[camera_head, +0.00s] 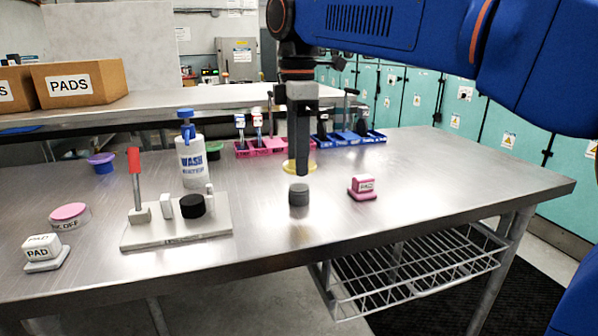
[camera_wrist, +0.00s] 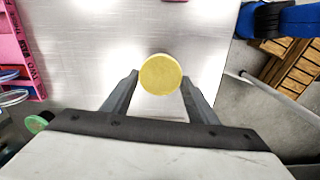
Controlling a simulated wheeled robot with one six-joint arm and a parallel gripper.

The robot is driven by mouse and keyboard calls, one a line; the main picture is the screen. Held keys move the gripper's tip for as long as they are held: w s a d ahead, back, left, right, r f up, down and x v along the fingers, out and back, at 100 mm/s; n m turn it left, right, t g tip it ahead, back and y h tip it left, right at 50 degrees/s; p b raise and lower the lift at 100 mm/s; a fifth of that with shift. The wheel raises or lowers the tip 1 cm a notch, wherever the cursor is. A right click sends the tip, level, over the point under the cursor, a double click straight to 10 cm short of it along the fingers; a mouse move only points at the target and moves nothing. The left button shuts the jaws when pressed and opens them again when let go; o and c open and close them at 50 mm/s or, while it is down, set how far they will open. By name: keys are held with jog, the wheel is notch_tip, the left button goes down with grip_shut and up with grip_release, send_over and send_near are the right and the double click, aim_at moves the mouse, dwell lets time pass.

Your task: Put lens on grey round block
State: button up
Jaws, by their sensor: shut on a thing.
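My gripper (camera_head: 302,170) points down over the metal table and is shut on a yellow round lens. In the wrist view the lens (camera_wrist: 160,74) is a flat yellow disc between the two fingertips (camera_wrist: 160,82). A grey round block (camera_head: 299,196) stands upright on the table just below the fingertips in the head view. I cannot tell how wide the gap between lens and block is. The block does not show in the wrist view.
A pink pad block (camera_head: 364,187) stands right of the grey block. On the left, a white tray (camera_head: 160,237) holds a red-handled tool and a black cylinder, with a wash bottle (camera_head: 194,160) behind. Pink and blue bins (camera_head: 375,138) line the back. Front right table is clear.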

jog(key=shift+f, duration=2)
jog(key=o, duration=1)
jog(key=shift+f, duration=0.15)
notch_tip(320, 180, up, 12)
jog(key=shift+r, duration=0.15)
